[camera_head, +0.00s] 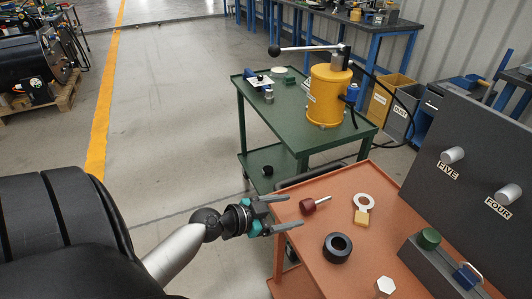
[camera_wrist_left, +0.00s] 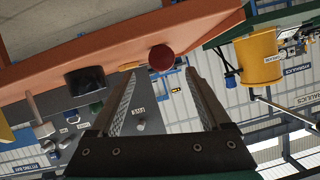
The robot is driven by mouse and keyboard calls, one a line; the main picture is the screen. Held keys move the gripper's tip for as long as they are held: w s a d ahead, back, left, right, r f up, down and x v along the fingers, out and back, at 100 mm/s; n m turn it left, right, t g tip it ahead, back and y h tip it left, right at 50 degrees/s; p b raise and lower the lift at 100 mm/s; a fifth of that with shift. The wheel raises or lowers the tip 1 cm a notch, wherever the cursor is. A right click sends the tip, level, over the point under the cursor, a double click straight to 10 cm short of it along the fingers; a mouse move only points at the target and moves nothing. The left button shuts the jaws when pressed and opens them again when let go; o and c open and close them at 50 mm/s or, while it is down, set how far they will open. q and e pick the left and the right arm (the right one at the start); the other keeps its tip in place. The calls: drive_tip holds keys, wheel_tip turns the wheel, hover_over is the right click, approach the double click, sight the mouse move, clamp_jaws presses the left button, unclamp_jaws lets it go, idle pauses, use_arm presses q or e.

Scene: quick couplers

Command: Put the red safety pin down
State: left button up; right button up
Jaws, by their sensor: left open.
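The red safety pin (camera_head: 309,206), a dark red knob with a short pale metal shaft, lies on the orange tabletop (camera_head: 310,262) near its left edge. In the left wrist view its round red knob (camera_wrist_left: 161,58) shows just beyond the fingertips, between them. My left gripper (camera_head: 291,211) is open, its two fingers spread and pointing at the knob, with nothing between them. A small gap seems to separate the fingertips from the pin. The gripper's open fingers also fill the lower middle of the left wrist view (camera_wrist_left: 160,76). My right gripper is not in view.
Beside the pin lie a white ring with a yellow tag (camera_head: 361,217), a black ring (camera_head: 338,247) and a white hex piece (camera_head: 385,285). A dark panel (camera_head: 475,155) with pegs stands at right. A green cart (camera_head: 285,116) bears a yellow pump (camera_head: 327,98).

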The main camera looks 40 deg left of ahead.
use_arm(q)
drive_tip(key=shift+v, duration=3.55)
drive_tip(key=s+f+n+g+y, duration=0.25)
drive_tip(key=s+f, duration=0.25)
drive_tip(key=f, duration=0.8)
drive_tip(key=s+f+n+g+y, duration=0.15)
drive_tip(key=s+f+g, duration=0.25)
drive_tip(key=f, duration=0.8)
drive_tip(key=s+d+f+g, duration=0.2)
drive_tip(key=s+d+f, duration=0.3)
drive_tip(key=s+f, duration=0.2)
drive_tip(key=s+d+f+g, duration=0.3)
drive_tip(key=s+d+f, duration=0.3)
drive_tip(key=s, duration=0.6)
wheel_tip(320, 180, down, 2)
drive_tip(key=shift+s+f, duration=0.1)
drive_tip(key=shift+s, duration=0.1)
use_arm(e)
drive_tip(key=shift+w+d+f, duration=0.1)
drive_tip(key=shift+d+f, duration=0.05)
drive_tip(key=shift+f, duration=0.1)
use_arm(q)
drive_tip(key=shift+d, duration=0.1)
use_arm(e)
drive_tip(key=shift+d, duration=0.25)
